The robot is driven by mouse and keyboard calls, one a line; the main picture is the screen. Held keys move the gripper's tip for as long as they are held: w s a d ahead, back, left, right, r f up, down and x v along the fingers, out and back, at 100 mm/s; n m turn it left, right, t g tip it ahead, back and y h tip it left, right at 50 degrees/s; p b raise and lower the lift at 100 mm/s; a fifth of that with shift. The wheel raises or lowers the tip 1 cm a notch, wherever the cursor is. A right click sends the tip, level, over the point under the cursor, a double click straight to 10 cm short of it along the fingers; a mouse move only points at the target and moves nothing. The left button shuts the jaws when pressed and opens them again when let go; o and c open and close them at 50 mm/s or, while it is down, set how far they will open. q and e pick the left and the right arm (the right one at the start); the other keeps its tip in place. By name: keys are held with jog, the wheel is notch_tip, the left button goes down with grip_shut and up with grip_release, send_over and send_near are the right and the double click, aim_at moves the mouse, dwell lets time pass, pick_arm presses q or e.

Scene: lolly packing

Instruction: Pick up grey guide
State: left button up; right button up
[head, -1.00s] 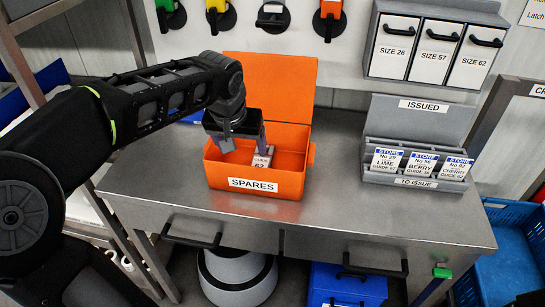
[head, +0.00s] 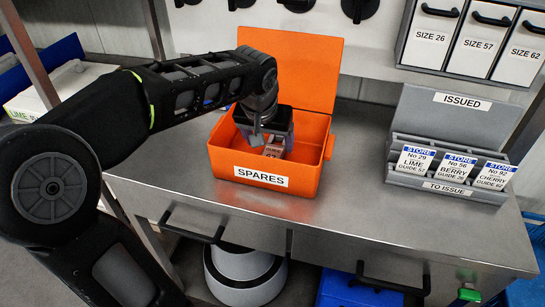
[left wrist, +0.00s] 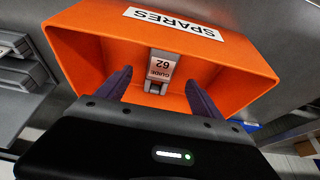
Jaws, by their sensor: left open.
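The grey guide (head: 274,147) stands inside the orange SPARES box, with a white label on it. In the left wrist view the guide (left wrist: 161,70) shows its label, "GUIDE 62", upside down, between my two fingers and beyond their tips. My left gripper (head: 265,140) is open, pointing down into the box from above. In the left wrist view its fingers (left wrist: 160,84) are spread on either side of the guide, apart from it. The gripper hides part of the guide in the head view. My right gripper is not in view.
The orange SPARES box (head: 225,160) has its lid raised at the back. A grey ISSUED rack (head: 440,187) with several labelled cards stands at the right of the steel bench (head: 345,195). Drawers (head: 434,25) hang above. The bench between box and rack is clear.

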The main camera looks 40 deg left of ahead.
aim_at(272, 155)
pick_arm(q)
jog(key=shift+x, duration=0.95)
jog(key=shift+a, duration=0.1)
jog(key=p+x, duration=0.1)
jog(key=x, duration=0.4)
jog(key=shift+a+f, duration=0.1)
jog(key=shift+a, duration=0.05)
jog(key=shift+f+b, duration=0.15)
jog(key=shift+b, duration=0.15)
jog(key=shift+c, duration=0.2)
grip_shut()
dwell(0.6)
